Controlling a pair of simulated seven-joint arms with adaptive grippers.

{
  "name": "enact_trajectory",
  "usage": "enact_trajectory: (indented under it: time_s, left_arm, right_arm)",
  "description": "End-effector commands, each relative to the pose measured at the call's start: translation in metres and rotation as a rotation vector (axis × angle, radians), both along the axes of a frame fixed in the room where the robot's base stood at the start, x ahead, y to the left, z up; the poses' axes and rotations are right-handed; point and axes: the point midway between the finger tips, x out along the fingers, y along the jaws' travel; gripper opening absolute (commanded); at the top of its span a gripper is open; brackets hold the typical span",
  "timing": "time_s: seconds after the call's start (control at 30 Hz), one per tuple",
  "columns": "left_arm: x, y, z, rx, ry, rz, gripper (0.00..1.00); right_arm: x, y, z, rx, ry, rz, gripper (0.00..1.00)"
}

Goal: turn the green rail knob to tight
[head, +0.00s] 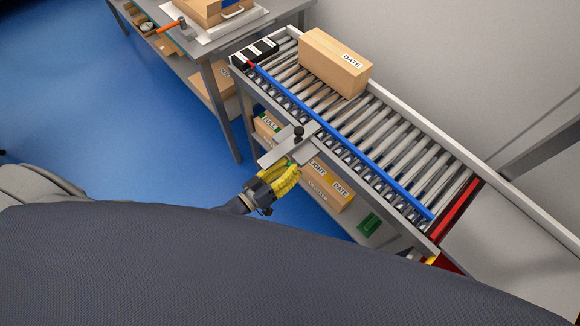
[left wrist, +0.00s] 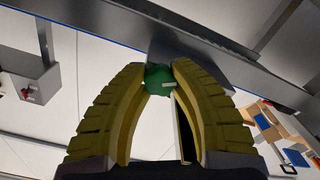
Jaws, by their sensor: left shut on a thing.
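The green rail knob (left wrist: 158,80) sits between the tips of my left gripper's yellow fingers (left wrist: 159,72) in the left wrist view. A short pale mark shows on its face. In the head view my left gripper (head: 290,172) is shut on the knob, below a grey bracket (head: 273,155) at the conveyor's near side. Only a sliver of green shows there, and the fingers hide the rest. The blue rail (head: 345,144) runs along the near side of the rollers. I cannot read any tight marking. My right gripper is not in view.
A DATE carton (head: 325,72) stands on the roller conveyor, with black blocks (head: 262,50) at its far left end. Several cartons (head: 328,190) lie on the shelf below. A red strip (head: 458,208) crosses the right end. A grey workbench (head: 215,47) stands behind left.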

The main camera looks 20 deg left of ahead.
Motion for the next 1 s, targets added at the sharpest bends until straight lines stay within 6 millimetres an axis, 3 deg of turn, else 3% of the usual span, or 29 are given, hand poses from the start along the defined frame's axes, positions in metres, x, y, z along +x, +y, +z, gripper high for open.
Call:
enact_trajectory:
  time_s: [0.33,0.87,0.9,1.0]
  left_arm:
    - [0.0024,0.0011,0.004,0.116,-0.082,0.002,0.0]
    - [0.0028,0.0011,0.0053,0.135,-0.098,0.002,0.0]
    - [0.0028,0.0011,0.0054,0.135,-0.098,0.002,0.27]
    - [0.0025,0.001,0.0048,0.135,-0.097,0.002,0.39]
  right_arm:
    - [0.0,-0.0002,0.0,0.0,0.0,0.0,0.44]
    - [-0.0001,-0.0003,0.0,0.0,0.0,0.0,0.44]
    - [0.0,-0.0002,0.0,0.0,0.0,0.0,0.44]
    - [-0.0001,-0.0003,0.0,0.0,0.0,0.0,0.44]
